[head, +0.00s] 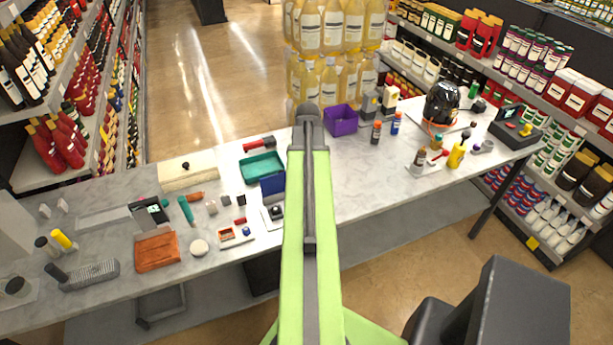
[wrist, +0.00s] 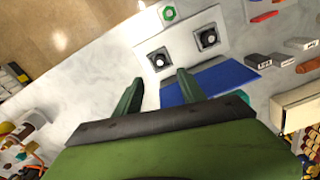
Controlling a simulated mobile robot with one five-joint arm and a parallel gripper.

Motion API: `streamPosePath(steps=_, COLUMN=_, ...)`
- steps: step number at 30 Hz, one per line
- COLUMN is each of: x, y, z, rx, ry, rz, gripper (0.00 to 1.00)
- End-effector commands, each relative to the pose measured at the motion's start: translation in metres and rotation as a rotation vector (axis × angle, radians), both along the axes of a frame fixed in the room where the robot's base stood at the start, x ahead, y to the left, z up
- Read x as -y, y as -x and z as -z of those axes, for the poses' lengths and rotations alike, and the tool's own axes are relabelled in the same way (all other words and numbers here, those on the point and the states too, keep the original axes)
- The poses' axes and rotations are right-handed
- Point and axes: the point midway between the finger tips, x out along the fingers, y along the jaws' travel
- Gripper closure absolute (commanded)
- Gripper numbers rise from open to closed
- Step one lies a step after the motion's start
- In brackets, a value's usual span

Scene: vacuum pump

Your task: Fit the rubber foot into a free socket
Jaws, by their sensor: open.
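In the wrist view my gripper (wrist: 160,77) is open, with its two green fingers apart and nothing between them. Just beyond the fingertips is a white plate (wrist: 184,49) with two dark square pieces, each with a pale round centre: one nearer (wrist: 159,60) and one farther right (wrist: 208,38). I cannot tell whether these are rubber feet or sockets. A green ring-shaped part (wrist: 168,13) lies at the plate's far edge. In the head view the plate (head: 267,222) is partly hidden by my arm, and my gripper cannot be made out.
A blue box (head: 272,184) stands beside the plate, also in the wrist view (wrist: 228,76). A teal tray (head: 262,168), an orange cloth (head: 157,251) and small blocks lie left of my arm. A purple box (head: 341,120) stands right.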

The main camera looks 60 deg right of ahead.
Motion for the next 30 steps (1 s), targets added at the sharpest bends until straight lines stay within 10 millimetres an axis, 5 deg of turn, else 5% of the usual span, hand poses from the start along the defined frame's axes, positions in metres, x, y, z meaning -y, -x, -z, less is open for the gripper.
streamPosePath(steps=3, x=0.0, y=0.0, z=-0.017, rx=0.0, ry=0.0, rz=0.0, gripper=0.53)
streamPosePath(steps=13, x=-0.001, y=-0.001, z=-0.015, rx=0.0, ry=0.0, rz=-0.001, gripper=0.53)
streamPosePath(steps=17, x=-0.029, y=-0.034, z=-0.015, rx=0.0, ry=0.0, rz=-0.064, gripper=0.53)
streamPosePath(steps=20, x=-0.089, y=-0.091, z=-0.015, rx=0.0, ry=0.0, rz=-0.188, gripper=0.53)
streamPosePath(steps=24, x=-0.206, y=-0.166, z=-0.015, rx=-0.001, ry=0.0, rz=-0.397, gripper=0.53)
streamPosePath(steps=30, x=-0.38, y=-0.217, z=-0.015, rx=-0.001, ry=0.002, rz=-0.677, gripper=0.53)
